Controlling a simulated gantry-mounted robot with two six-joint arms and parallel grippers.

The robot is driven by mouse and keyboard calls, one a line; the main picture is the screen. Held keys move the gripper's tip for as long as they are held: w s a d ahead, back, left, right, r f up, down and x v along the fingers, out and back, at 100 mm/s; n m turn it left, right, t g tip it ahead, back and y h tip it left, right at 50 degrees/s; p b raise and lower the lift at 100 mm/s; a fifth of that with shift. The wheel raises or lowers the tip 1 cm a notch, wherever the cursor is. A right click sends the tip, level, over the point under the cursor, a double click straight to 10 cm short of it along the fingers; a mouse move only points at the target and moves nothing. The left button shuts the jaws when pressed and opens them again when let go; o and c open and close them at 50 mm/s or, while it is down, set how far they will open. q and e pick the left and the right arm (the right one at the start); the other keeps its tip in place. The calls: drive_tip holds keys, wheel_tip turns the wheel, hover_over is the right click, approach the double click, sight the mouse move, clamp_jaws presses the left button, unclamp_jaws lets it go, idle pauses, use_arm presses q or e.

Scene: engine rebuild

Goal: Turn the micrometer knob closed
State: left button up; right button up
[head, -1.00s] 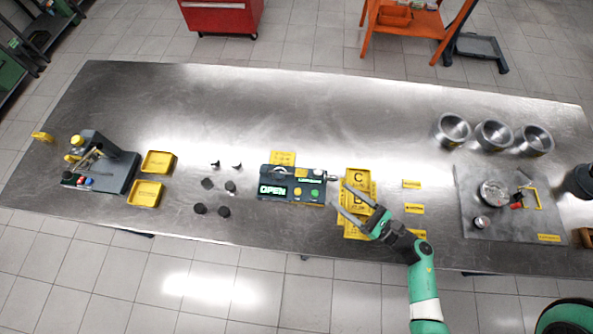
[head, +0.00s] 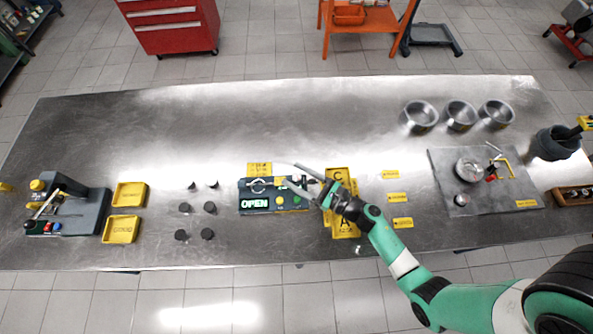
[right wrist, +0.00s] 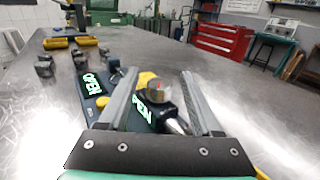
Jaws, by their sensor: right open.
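The micrometer station is a dark box (head: 256,205) on the bench, with a lit green OPEN display on its front and yellow and green buttons. In the right wrist view the box (right wrist: 105,92) shows two green OPEN readouts. My right gripper (head: 290,173) is open at the box's right end, its fingers pointing left over it. In the right wrist view my right gripper (right wrist: 160,76) has a silver micrometer knob (right wrist: 174,126) between its spread fingers, with visible gaps. The fingers hide the knob in the head view. My left gripper is not in view.
Yellow lettered trays (head: 343,229) lie under my right wrist. Small dark parts (head: 184,208) and yellow trays (head: 129,194) are to the left. Metal rings (head: 419,117) and a grey plate (head: 447,196) stand to the right.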

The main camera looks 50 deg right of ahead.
drive_tip(key=shift+w, duration=0.1)
clamp_jaws()
idle(0.3)
drive_tip(key=shift+n+y, duration=0.4)
drive_tip(key=shift+y, duration=0.2)
drive_tip(key=shift+n+y+b, duration=0.3)
drive_tip(key=shift+y, duration=0.1)
drive_tip(key=shift+d+f+n+g+y+b, duration=0.15)
drive_tip(key=shift+n+g+y+b, duration=0.5)
drive_tip(key=shift+y, duration=0.45)
drive_tip(key=n+g+y+b, duration=0.2)
drive_tip(key=y+b, duration=0.1)
drive_tip(key=b, duration=0.1)
drive_tip(key=n+g+y+b, duration=0.2)
drive_tip(key=n+y+b, duration=0.1)
drive_tip(key=b, duration=0.1)
drive_tip(key=shift+f+g+y, duration=0.15)
drive_tip(key=shift+g+y, duration=0.1)
drive_tip(key=shift+y, duration=0.05)
drive_tip(key=shift+a+r+n+g+y+b, duration=0.25)
drive_tip(key=shift+n+g+y+b, duration=0.35)
drive_tip(key=shift+b, duration=0.45)
drive_tip(key=shift+r, duration=0.1)
